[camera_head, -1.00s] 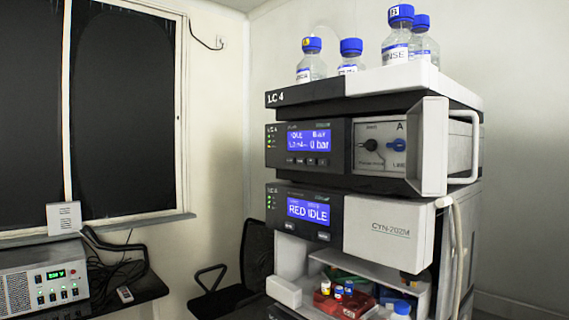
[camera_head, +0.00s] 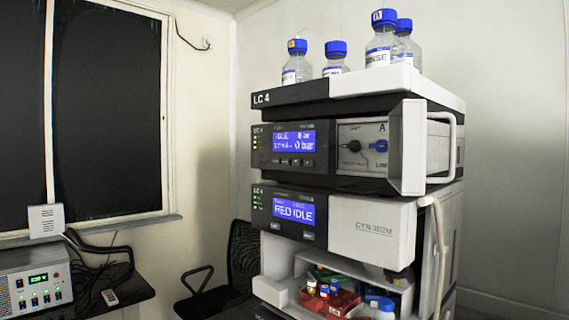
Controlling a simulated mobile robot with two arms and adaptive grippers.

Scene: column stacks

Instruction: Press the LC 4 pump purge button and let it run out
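The LC 4 stack (camera_head: 290,96) stands right of centre in the head view. Its upper module is the pump (camera_head: 262,150), with a blue display (camera_head: 294,141) that reads IDLE and 0 bar. A row of small dark buttons (camera_head: 290,162) sits under that display; their labels are too small to read, so I cannot tell which is purge. A black knob (camera_head: 353,146) and a blue knob (camera_head: 378,146) sit on the panel to the right. Neither of my grippers is in view.
Below the pump, another module (camera_head: 372,230) displays RED IDLE. Blue-capped bottles (camera_head: 380,45) stand on top of the stack. An open bay beneath holds a red tray (camera_head: 335,300) with vials. A black chair (camera_head: 240,255) and a power supply (camera_head: 35,285) are at left. A pale door panel (camera_head: 407,148) juts forward.

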